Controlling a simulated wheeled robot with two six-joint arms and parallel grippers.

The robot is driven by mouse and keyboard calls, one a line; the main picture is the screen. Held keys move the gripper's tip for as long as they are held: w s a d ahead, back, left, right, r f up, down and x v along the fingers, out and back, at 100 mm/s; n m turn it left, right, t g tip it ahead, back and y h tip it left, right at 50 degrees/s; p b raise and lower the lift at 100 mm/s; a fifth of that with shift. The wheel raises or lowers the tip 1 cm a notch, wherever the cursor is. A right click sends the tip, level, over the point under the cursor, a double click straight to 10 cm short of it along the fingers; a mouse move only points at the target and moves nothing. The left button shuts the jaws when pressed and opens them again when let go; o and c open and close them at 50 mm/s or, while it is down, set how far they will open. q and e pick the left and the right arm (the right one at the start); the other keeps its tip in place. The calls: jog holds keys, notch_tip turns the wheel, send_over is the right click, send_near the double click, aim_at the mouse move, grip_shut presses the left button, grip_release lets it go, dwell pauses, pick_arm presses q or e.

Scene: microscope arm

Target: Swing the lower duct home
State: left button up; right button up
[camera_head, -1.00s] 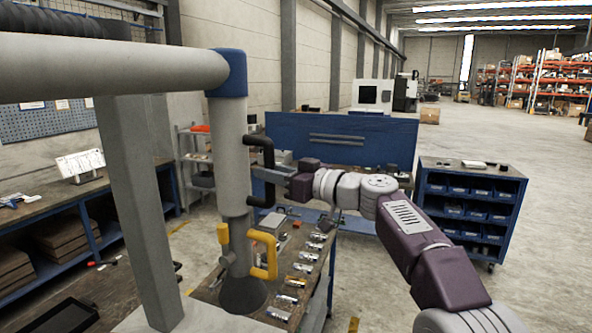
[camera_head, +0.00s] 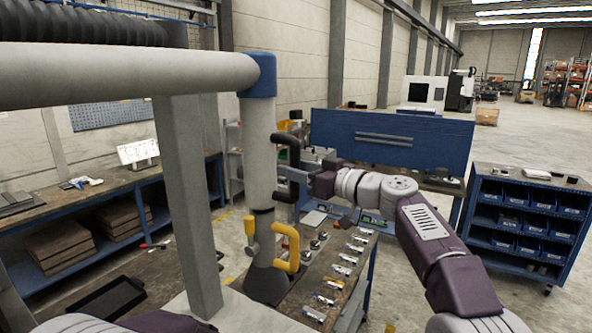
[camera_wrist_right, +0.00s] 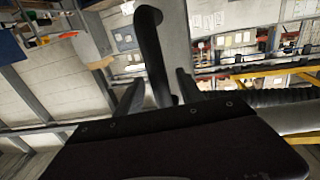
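The lower duct is a grey upright tube (camera_head: 258,150) hanging below a blue elbow (camera_head: 258,75) on the horizontal grey duct (camera_head: 120,75). A black C-shaped handle (camera_head: 294,157) is on its right side. Yellow handles (camera_head: 294,250) sit lower down, above a dark flared end (camera_head: 266,285). My right gripper (camera_head: 288,175) is at the black handle. In the right wrist view, the handle (camera_wrist_right: 151,50) passes between the gripper's two fingers (camera_wrist_right: 158,92), with narrow gaps beside it, so the gripper looks open around it. My left gripper is out of view.
A bench with several small metal parts (camera_head: 337,270) stands below the duct. A grey post (camera_head: 190,200) rises at left. A blue panel (camera_head: 440,140) and a blue bin cart (camera_head: 525,220) stand behind and right. Open floor lies beyond.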

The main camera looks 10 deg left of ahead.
jog(key=shift+d+f, duration=0.1)
jog(key=b+v, duration=0.7)
jog(key=v, duration=0.2)
